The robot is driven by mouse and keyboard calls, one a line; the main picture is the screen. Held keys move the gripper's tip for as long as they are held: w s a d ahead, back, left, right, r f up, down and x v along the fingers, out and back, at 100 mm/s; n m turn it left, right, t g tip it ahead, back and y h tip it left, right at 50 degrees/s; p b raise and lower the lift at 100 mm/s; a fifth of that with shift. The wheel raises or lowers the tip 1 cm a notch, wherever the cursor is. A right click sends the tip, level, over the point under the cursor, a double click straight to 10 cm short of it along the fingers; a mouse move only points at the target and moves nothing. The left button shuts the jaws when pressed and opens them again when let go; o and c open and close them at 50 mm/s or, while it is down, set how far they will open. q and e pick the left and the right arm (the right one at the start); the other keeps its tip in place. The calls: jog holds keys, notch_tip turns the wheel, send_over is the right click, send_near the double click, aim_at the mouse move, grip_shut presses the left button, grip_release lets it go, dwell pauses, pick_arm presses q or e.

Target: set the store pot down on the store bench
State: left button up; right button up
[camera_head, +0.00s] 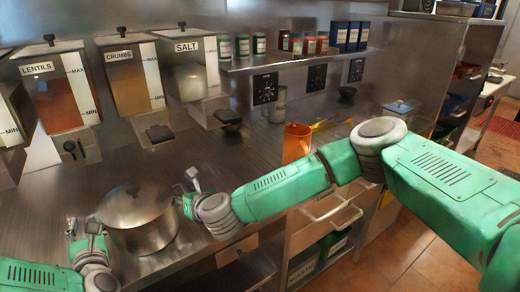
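The store pot (138,218) is a steel pot with a lid and a dark knob, upright at the front left of the steel store bench (150,172). I cannot tell whether its base touches the bench or hangs just above it. My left gripper (84,232) is at the pot's left side. My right gripper (190,190) is at its right side, level with the upper wall. The pot's side handles are hidden by the grippers, and I cannot make out whether the fingers are closed on them.
Dispensers for lentils (60,90), crumbs (134,78) and salt (190,66) line the back left. A dark scoop block (160,133) lies below them. An orange container (297,142) stands right of centre. The bench's middle is clear; an open drawer (325,215) juts out in front.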

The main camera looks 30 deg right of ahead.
pick_arm(q)
jog(key=s, duration=0.3)
jog(key=s+d, duration=0.1)
jog(key=s, duration=0.7)
jog(key=shift+s+d+f, duration=0.1)
jog(key=shift+s+d, duration=0.15)
jog(key=shift+s, duration=0.15)
pick_arm(e)
jog(key=shift+s, duration=0.15)
jog(key=v, duration=1.1)
jog(key=shift+s, duration=0.25)
jog(key=shift+d+r, duration=0.1)
